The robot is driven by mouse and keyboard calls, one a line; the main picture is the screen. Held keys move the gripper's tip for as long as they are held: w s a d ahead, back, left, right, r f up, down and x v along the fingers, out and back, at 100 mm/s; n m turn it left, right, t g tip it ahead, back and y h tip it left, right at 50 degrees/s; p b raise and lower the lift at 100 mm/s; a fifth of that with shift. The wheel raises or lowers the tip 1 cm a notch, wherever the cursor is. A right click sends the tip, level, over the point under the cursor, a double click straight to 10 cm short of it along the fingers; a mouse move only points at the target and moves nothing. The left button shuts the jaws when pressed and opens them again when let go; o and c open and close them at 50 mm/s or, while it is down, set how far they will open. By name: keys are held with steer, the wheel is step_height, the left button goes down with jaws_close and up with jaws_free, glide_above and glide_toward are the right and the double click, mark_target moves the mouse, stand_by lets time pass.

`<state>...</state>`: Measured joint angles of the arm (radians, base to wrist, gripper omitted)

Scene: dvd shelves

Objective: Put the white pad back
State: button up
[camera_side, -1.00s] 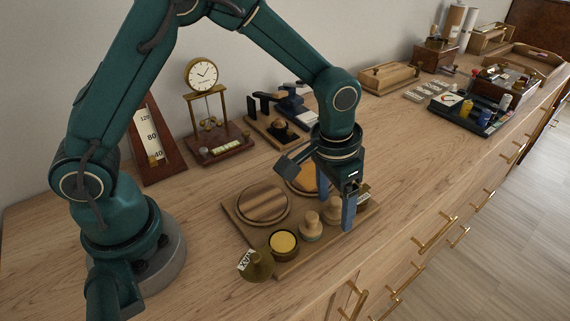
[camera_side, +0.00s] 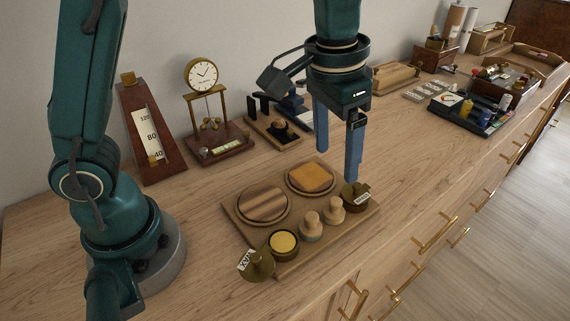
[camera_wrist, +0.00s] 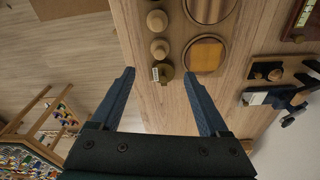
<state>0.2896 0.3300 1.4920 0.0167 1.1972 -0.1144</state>
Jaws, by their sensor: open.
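A wooden tray (camera_side: 300,208) holds two round knobbed pads, one with a pale blue-green base (camera_side: 311,230) and one that looks plain light wood (camera_side: 333,209). Both stand upright in the front row; they also show in the wrist view, the farther one (camera_wrist: 157,20) and the nearer one (camera_wrist: 160,48). I cannot tell which is the white pad, as their undersides are hidden. My gripper (camera_side: 338,165) is open and empty above the tray's right end. In the wrist view its fingers (camera_wrist: 160,75) are apart, with a labelled brass jar (camera_wrist: 163,73) between them in the picture.
The tray also holds a striped disc (camera_side: 264,203), an orange disc (camera_side: 311,178) and an open yellow-filled jar (camera_side: 284,244). A labelled lid (camera_side: 259,265) sits by its near corner. A clock (camera_side: 203,75) and metronome (camera_side: 148,130) stand behind.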

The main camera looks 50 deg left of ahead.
steer(key=s+a+n+t, duration=0.1)
steer(key=s+a+t, duration=0.1)
steer(key=s+a, duration=0.2)
steer(key=s+a+r+n+t, duration=0.1)
steer(key=s+a, duration=0.3)
steer(key=s, duration=0.5)
steer(key=shift+s+a+r+t, duration=0.15)
steer(key=shift+a+t, duration=0.1)
steer(key=shift+t, duration=0.35)
